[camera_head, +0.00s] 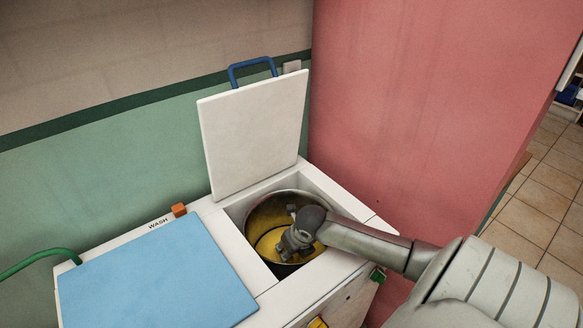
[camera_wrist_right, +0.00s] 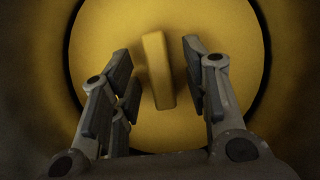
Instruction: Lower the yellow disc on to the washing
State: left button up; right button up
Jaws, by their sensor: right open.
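The yellow disc (camera_head: 268,241) lies down inside a round metal drum (camera_head: 262,213) in the open compartment of the white machine. In the right wrist view the disc (camera_wrist_right: 210,25) fills most of the picture, with a raised yellow bar handle (camera_wrist_right: 157,70) at its middle. My right gripper (camera_head: 288,245) reaches down into the drum over the disc. Its open fingers (camera_wrist_right: 160,85) stand on both sides of the handle, with gaps visible. No washing shows; anything under the disc is hidden. My left gripper is out of view.
A white lid (camera_head: 254,135) with a blue handle (camera_head: 252,68) stands raised behind the drum. A blue panel (camera_head: 155,278) covers the left compartment, near an orange block (camera_head: 179,210) and a green hose (camera_head: 40,258). A pink wall (camera_head: 410,110) rises close on the right.

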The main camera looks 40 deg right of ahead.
jog(key=v, duration=1.2)
